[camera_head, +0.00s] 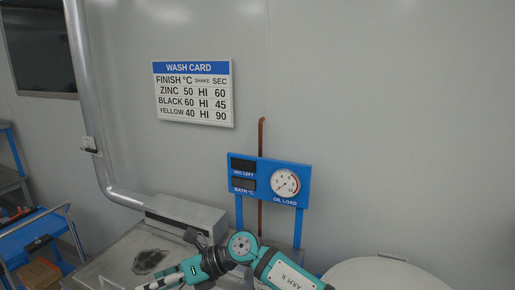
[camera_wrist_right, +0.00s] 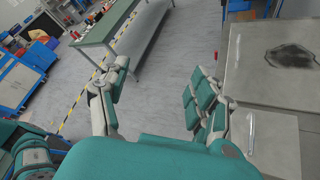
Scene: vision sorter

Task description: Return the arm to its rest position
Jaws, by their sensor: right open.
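My right arm comes in from the bottom of the head view, and its teal upper link carries the label ARM R. My right gripper (camera_head: 168,281) is low in that view, over the front of the grey metal bench. In the right wrist view, the right gripper (camera_wrist_right: 158,88) has its two teal-padded fingers spread wide apart with only floor showing between them. It holds nothing. My left arm and left gripper are not in view.
The metal bench (camera_head: 118,262) has a dark stained patch (camera_head: 150,261) and a grey box (camera_head: 187,216) at its back. A blue gauge panel (camera_head: 268,180) stands behind my arm. A wash card (camera_head: 193,93) hangs on the wall. A green table (camera_wrist_right: 118,22) stands beyond clear floor.

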